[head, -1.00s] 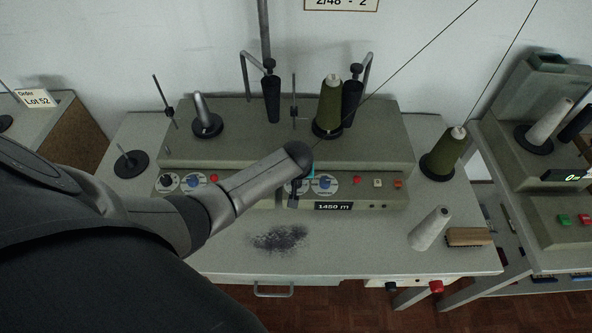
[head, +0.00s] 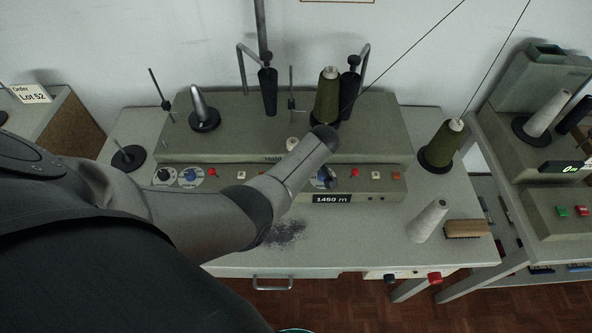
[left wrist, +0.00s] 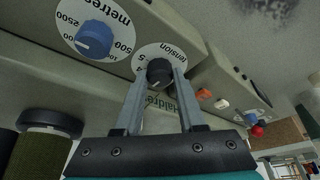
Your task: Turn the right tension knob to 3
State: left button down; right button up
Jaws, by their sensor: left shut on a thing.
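The right tension knob (left wrist: 159,69) is black and sits on a white dial (left wrist: 146,53) marked "tension", upside down in the left wrist view. My left gripper (left wrist: 160,80) has one finger on each side of this knob and is shut on it. The knob's pointer is too small to read. In the head view my left forearm covers this knob and its dial, and the fingertips are hidden. My right gripper is in no view.
A blue knob (left wrist: 94,39) on a "metres" dial is close beside the tension knob. Orange (left wrist: 204,94) and white (left wrist: 222,104) buttons lie on its other side. An olive cone (head: 326,97) stands above the panel. A pale cone (head: 427,221) and a brush (head: 467,229) stand on the table.

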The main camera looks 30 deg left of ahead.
pick_arm(q)
jog(key=shift+n, duration=0.3)
jog(key=c, duration=0.5)
grip_release()
jog(key=shift+r, duration=0.1)
jog(key=shift+d+r, duration=0.1)
jog(key=shift+r, duration=0.15)
jog(key=p+v, duration=0.4)
jog(key=v, duration=1)
jog(key=shift+d+r, duration=0.2)
jog(key=shift+s+f, duration=0.1)
